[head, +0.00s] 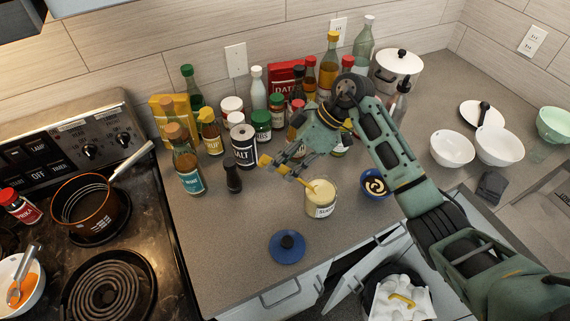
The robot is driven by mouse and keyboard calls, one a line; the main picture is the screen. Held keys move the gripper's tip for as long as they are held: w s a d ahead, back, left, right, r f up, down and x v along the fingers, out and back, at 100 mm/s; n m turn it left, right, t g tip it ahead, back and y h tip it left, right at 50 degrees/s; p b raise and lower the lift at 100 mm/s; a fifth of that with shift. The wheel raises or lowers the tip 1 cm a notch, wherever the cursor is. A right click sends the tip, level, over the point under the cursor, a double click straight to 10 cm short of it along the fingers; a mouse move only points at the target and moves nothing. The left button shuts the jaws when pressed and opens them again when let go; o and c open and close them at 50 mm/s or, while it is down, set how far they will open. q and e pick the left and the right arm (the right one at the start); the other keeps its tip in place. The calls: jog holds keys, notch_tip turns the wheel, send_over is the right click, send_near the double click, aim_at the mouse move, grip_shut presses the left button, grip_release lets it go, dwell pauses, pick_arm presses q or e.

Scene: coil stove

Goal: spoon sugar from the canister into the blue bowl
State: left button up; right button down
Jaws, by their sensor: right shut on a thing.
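The sugar canister (321,211), a pale jar with a label, stands open on the counter. A yellow spoon (312,187) slants up out of its mouth toward my right gripper. My right gripper (275,166) reaches in from the right, above and left of the canister. It is shut on the spoon's handle, though its fingers hide much of the grip. The blue bowl (376,186) sits just right of the canister, partly beside my arm, with something pale and dark inside. A blue lid with a dark knob (287,246) lies in front of the canister. My left gripper is not in view.
Several bottles and jars, including a dark salt canister (244,150), crowd the back left. A stove with an orange-brown pot (91,205) is at left. White bowls (452,149) stand at right. An open drawer or bin (402,298) is below the counter edge.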

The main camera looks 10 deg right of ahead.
aim_at(270, 159)
jog(key=shift+s+d+f, duration=0.1)
jog(key=shift+d, duration=0.15)
notch_tip(270, 159, up, 3)
jog(key=p, duration=0.2)
jog(key=shift+f+p, duration=0.1)
jog(key=shift+p, duration=0.3)
jog(key=shift+r, duration=0.9)
jog(key=a+h, duration=0.1)
jog(key=h, duration=0.1)
jog(key=a+h, duration=0.1)
jog(key=shift+w+a+f+g, duration=0.3)
jog(key=shift+w+g, duration=0.1)
jog(key=shift+w+a+r+m+g+h, duration=0.15)
jog(key=shift+a+h, duration=0.1)
jog(key=shift+h, duration=0.3)
jog(key=shift+s+a+r+m+g+h, duration=0.15)
jog(key=shift+a+h, duration=0.1)
jog(key=shift+h, duration=0.3)
jog(key=shift+w, duration=0.1)
